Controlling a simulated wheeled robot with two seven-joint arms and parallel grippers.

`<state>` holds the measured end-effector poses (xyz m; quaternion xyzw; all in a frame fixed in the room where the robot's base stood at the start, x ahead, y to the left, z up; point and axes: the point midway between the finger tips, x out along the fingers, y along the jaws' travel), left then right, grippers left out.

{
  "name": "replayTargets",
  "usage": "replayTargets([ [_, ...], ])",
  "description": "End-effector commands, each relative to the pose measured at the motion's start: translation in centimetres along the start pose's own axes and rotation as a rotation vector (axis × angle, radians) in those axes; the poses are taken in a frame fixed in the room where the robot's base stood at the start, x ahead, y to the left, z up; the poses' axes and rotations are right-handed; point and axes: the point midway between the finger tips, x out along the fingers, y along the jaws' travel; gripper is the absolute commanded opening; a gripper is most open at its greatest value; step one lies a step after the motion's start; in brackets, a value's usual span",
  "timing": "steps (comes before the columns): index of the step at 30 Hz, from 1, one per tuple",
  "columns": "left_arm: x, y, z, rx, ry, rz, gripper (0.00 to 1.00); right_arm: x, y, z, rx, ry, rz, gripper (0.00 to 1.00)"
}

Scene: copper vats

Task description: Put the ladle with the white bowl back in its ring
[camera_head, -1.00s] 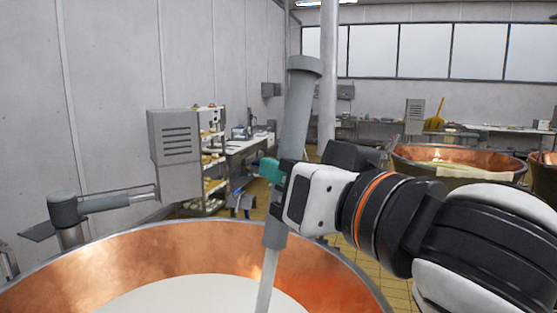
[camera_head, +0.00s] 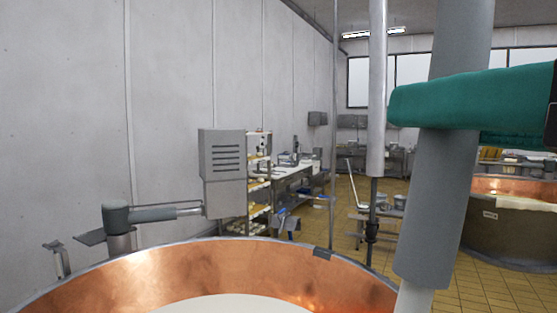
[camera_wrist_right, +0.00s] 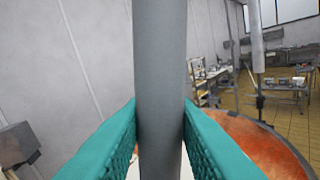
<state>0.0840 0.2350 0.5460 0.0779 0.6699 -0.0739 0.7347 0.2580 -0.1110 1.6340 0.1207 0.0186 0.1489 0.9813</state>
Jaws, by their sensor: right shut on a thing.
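My right gripper (camera_head: 440,105) has teal fingers and is shut on a thick grey ladle handle (camera_head: 425,205). The handle stands nearly upright, leaning slightly, close in front of the head camera at the right. In the right wrist view the handle (camera_wrist_right: 160,80) runs vertically between the two teal fingers (camera_wrist_right: 160,140). A thinner pale shaft shows below the grip in the head view. The ladle's bowl is out of view, so its colour cannot be seen. I cannot make out the ring in either view. My left gripper is not in view.
A copper vat (camera_head: 200,272) with white liquid (camera_head: 235,304) fills the lower front. A grey box (camera_head: 222,165) and a jointed arm (camera_head: 160,214) stand behind its left rim. A pillar (camera_head: 376,90) rises behind the vat. Another copper vat (camera_head: 505,232) stands right.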

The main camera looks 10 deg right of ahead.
Motion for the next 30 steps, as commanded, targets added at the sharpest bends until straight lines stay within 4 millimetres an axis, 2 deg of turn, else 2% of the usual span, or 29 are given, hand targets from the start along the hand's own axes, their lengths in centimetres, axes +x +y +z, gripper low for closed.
replayTargets([
  [1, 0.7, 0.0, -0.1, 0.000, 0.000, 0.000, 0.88, -0.6, 0.1, -0.2, 0.001, -0.004, 0.001, 0.00],
  [4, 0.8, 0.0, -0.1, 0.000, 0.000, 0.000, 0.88, -0.9, 0.3, 0.0, 0.002, -0.001, 0.001, 0.00],
  [19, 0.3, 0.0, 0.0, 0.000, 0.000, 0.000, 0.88, -0.7, 0.3, 0.2, 0.002, -0.002, 0.003, 0.00],
  [23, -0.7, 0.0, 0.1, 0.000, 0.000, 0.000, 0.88, 0.3, 0.1, 0.5, 0.003, -0.002, 0.006, 0.00],
  [30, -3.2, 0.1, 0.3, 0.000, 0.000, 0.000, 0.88, 3.4, -0.9, 0.5, 0.002, 0.003, 0.004, 0.00],
])
